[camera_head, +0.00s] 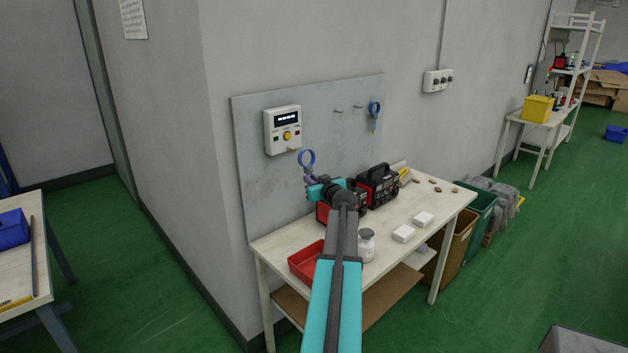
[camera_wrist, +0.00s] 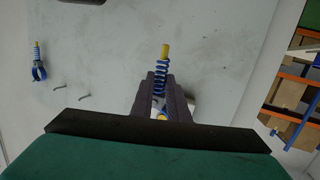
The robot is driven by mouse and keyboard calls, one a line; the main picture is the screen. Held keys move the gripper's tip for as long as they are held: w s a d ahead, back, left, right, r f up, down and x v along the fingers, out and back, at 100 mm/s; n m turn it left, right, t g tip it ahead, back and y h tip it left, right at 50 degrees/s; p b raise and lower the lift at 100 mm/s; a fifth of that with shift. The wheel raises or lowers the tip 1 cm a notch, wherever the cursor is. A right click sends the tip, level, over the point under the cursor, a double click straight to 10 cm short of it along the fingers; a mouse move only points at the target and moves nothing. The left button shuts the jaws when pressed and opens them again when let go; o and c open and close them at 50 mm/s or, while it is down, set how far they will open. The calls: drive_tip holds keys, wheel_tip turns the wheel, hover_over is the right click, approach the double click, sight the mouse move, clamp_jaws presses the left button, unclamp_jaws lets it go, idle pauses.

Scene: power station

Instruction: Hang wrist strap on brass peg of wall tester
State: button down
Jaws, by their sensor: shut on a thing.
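The wall tester (camera_head: 283,131) is a white box with a dark display and a yellow button, fixed to a grey wall panel. My gripper (camera_head: 311,181) is in front of the panel, below and right of the tester. In the wrist view my gripper (camera_wrist: 162,98) grips the strap's blue coiled cord (camera_wrist: 161,75), which has a yellow end. The loop is hidden there.
A second blue strap (camera_head: 375,112) hangs at the panel's right, beside small hooks (camera_head: 357,105). Below, the table (camera_head: 437,203) carries black-and-red devices (camera_head: 377,187), a red tray (camera_head: 305,262), a white jar (camera_head: 366,245) and white boxes (camera_head: 403,233). The panel between tester and hooks is bare.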

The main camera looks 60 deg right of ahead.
drive_tip(key=w+d+f+p, duration=0.1)
drive_tip(key=w+d+p, duration=0.1)
drive_tip(key=w+p, duration=0.2)
drive_tip(key=w, duration=0.3)
drive_tip(key=shift+w+d, duration=0.15)
drive_tip(key=shift+d, duration=0.05)
idle(1.2)
drive_tip(key=shift+w+d+f, duration=0.1)
drive_tip(key=shift+w+f, duration=0.1)
drive_tip(key=shift+w+f+b, duration=0.1)
drive_tip(key=shift+w+b, duration=0.05)
drive_tip(key=shift+b, duration=0.9)
drive_tip(key=c, duration=1.6)
unclamp_jaws()
drive_tip(key=shift+c, duration=0.2)
